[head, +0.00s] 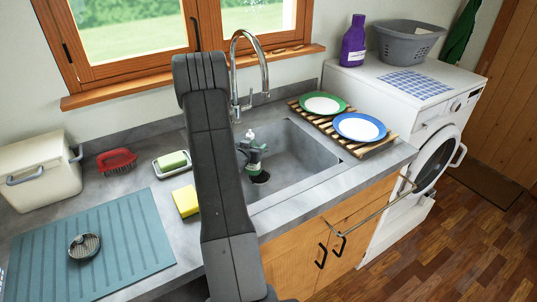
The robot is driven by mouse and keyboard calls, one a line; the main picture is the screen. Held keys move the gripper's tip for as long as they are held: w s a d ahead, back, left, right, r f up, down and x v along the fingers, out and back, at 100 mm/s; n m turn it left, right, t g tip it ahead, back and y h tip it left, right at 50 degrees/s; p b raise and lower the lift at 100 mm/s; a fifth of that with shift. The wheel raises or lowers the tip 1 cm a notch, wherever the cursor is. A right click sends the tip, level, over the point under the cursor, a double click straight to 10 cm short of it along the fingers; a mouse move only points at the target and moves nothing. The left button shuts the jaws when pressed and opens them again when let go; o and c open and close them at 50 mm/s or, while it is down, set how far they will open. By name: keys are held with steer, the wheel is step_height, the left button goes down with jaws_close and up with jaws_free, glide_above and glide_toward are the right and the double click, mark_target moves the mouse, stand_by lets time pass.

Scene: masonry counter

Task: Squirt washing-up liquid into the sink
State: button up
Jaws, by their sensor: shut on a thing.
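The sink (305,151) is a grey basin set into the counter, with a dark round drain (261,178) at its bottom. My gripper (254,148) is over the left part of the basin, partly hidden behind my arm. The bottle looks roughly upright. Much of it is covered by the gripper and arm, and I cannot see any liquid coming out.
A chrome tap (265,70) arches behind the sink. A slatted rack (352,147) with two plates stands right of it. Left are a yellow sponge (185,201), a soap dish (159,169), a red brush (117,160) and a teal mat (125,250).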

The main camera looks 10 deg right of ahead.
steer(key=shift+f+b, duration=0.1)
steer(key=shift+b, duration=0.7)
